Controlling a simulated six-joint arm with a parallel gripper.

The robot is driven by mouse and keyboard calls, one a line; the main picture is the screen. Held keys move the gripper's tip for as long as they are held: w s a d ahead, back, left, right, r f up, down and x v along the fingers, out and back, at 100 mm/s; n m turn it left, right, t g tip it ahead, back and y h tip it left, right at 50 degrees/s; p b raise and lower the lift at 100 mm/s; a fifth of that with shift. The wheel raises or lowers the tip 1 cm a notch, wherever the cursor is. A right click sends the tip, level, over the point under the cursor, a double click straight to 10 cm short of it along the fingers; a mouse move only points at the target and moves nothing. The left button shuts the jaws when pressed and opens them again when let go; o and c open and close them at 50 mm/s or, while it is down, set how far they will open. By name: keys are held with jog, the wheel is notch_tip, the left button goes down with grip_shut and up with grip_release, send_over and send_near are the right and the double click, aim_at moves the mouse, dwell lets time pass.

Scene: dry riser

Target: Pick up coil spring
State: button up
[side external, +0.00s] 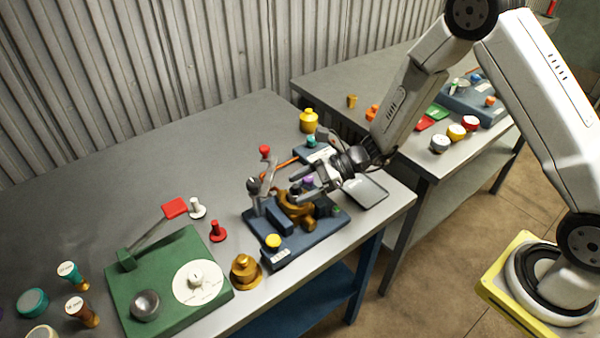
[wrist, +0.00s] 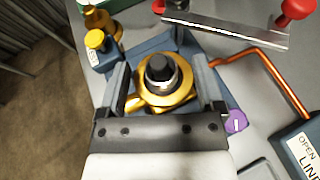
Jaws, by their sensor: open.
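I cannot clearly make out a coil spring in either view. My gripper (side external: 300,186) is open above the blue fixture (side external: 278,253) on the grey bench. In the wrist view its two fingers (wrist: 160,75) stand apart on either side of a brass body (wrist: 183,95) with a short dark cylinder (wrist: 160,72) standing upright in its middle. The brass body also shows in the side view (side external: 297,212), partly behind my gripper. I cannot tell whether the fingers touch anything, and nothing is visibly held.
The fixture's metal lever with a red knob (side external: 265,149) stands close to my gripper. A copper pipe (wrist: 262,55) and a purple knob (wrist: 236,121) are near the right finger. A green unit (side external: 165,285) stands at left. The bench's back left is clear.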

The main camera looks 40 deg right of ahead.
jog(key=shift+x, duration=1.15)
grip_shut()
jog(key=shift+r, duration=0.15)
jog(key=shift+r, duration=4.9)
